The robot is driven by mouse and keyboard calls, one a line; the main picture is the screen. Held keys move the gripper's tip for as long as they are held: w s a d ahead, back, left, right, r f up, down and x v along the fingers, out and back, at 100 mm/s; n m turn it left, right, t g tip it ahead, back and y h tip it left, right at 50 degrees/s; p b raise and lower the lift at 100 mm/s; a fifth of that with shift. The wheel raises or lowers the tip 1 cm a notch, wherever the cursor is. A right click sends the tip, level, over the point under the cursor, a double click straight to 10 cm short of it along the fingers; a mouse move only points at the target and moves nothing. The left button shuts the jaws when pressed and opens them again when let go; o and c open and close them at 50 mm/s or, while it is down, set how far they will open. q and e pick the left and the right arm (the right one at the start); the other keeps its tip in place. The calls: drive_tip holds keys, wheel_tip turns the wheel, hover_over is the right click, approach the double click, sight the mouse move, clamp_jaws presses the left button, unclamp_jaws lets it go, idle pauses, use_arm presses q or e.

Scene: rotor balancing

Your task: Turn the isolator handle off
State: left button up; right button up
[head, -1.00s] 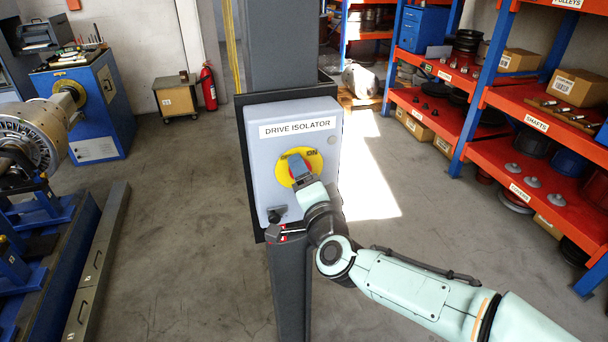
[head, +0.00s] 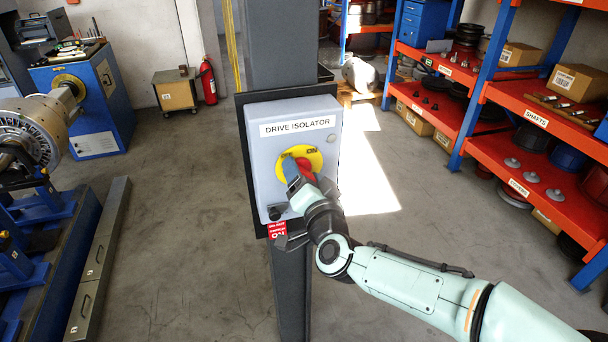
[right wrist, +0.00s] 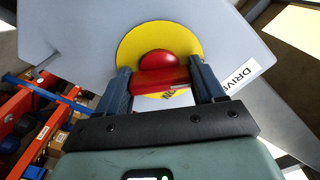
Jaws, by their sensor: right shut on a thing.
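The grey drive isolator box (head: 262,165) is fixed to a dark post, with "DRIVE ISOLATOR" on its label. Its yellow disc (head: 313,155) carries the red isolator handle (head: 306,166). The handle's exact angle is hard to tell. My left gripper is not in view.
A red tag (head: 277,229) hangs below the box, beside a black fitting (head: 277,211) and close to my right wrist. Orange shelves (head: 535,115) stand at the right. A machine with a rotor (head: 30,130) stands at the left. The floor between is clear.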

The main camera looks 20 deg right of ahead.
drive_tip(key=shift+a+f, duration=0.1)
drive_tip(key=shift+f, duration=0.05)
drive_tip(key=o, duration=1)
drive_tip(key=shift+o, duration=0.2)
drive_tip(key=shift+s, duration=0.1)
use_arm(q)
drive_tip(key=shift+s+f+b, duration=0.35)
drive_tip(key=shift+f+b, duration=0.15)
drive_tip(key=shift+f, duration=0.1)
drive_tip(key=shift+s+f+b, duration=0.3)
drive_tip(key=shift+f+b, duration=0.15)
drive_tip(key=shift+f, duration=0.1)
use_arm(e)
drive_tip(key=s, duration=1.3)
drive_tip(key=shift+s+d, duration=0.15)
drive_tip(key=shift+d, duration=0.1)
